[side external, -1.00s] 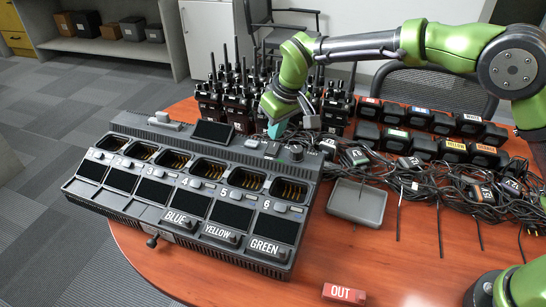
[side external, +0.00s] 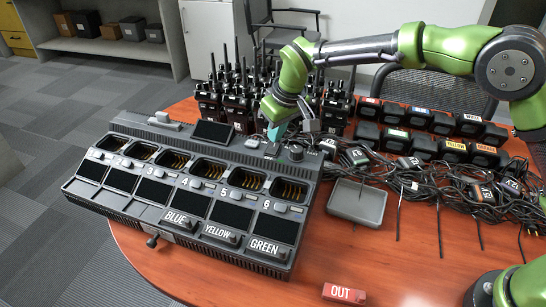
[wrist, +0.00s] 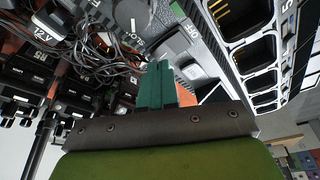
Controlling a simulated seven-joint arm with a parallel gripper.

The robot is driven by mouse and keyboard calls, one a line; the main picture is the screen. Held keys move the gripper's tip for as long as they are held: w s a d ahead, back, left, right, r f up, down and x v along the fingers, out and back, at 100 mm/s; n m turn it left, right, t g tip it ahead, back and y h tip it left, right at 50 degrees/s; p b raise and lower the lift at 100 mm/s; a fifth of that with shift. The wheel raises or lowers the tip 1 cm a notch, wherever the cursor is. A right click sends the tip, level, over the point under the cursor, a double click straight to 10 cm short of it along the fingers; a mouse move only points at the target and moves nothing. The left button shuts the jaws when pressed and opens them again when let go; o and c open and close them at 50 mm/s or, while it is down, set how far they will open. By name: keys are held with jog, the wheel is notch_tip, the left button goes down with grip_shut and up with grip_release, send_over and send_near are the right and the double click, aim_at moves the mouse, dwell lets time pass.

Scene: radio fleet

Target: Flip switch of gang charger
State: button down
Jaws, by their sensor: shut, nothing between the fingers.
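The gang charger (side external: 225,149) is a long dark grey unit with numbered bays, lying across the left of the table. Small raised controls sit at its back right end, including a small switch-like piece (side external: 272,149) and a round knob (side external: 295,152). My gripper (side external: 277,131) points down just above and behind that end, its teal fingers together and empty.
Several upright radios (side external: 225,105) stand close behind the charger. Tangled black cables (side external: 410,175) and rows of battery packs (side external: 455,150) fill the right. A grey tray (side external: 357,203) lies right of the charger, and a red OUT sign (side external: 344,293) at the front.

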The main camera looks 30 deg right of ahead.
jog(key=shift+f, duration=0.4)
notch_tip(320, 180, up, 7)
dwell(0.9)
jog(key=shift+s+d+f, duration=0.25)
jog(key=shift+s+f, duration=0.2)
jog(key=shift+s, duration=0.2)
jog(key=shift+s+d+f, duration=0.2)
jog(key=shift+s+f, duration=0.25)
jog(key=shift+s, duration=0.15)
jog(key=s+d+r+m+t, duration=0.1)
jog(key=s+d+r+m, duration=0.1)
jog(key=s+d, duration=0.4)
jog(key=s+d+r+m+t, duration=0.1)
jog(key=s+d, duration=0.5)
jog(key=s, duration=0.6)
jog(key=s+d+r+m+t+y, duration=0.1)
jog(key=s+d+r+m, duration=0.3)
jog(key=s, duration=0.5)
jog(key=shift+d+t, duration=0.5)
jog(key=shift+d, duration=0.7)
